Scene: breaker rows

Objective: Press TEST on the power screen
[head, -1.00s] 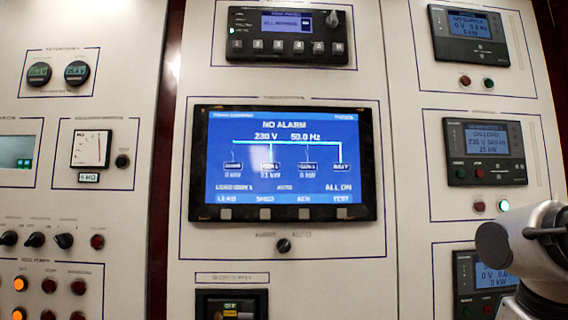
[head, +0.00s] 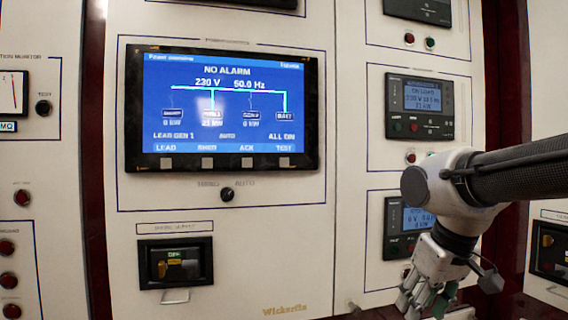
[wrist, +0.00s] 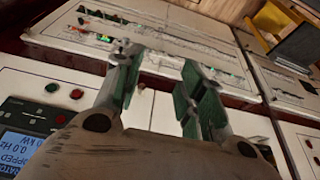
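The power screen (head: 225,105) is a black-framed panel with a blue display in the head view, left of centre. It reads NO ALARM, 230 V, 50.0 Hz. Under the labels LEAD, SHED, ACK and TEST is a row of grey buttons; the TEST button (head: 284,162) is the rightmost. My gripper (head: 425,300) is low at the right, well right of and below the screen, apart from it. In the wrist view my gripper (wrist: 160,80) has its two green-padded fingers spread with nothing between them. The power screen is not recognisable in the wrist view.
A selector knob (head: 227,195) sits below the screen. A breaker (head: 175,263) in a black frame is lower left. Controller panels (head: 419,106) line the right column, the lower one partly behind my arm. The cabinet front between screen and gripper is clear.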

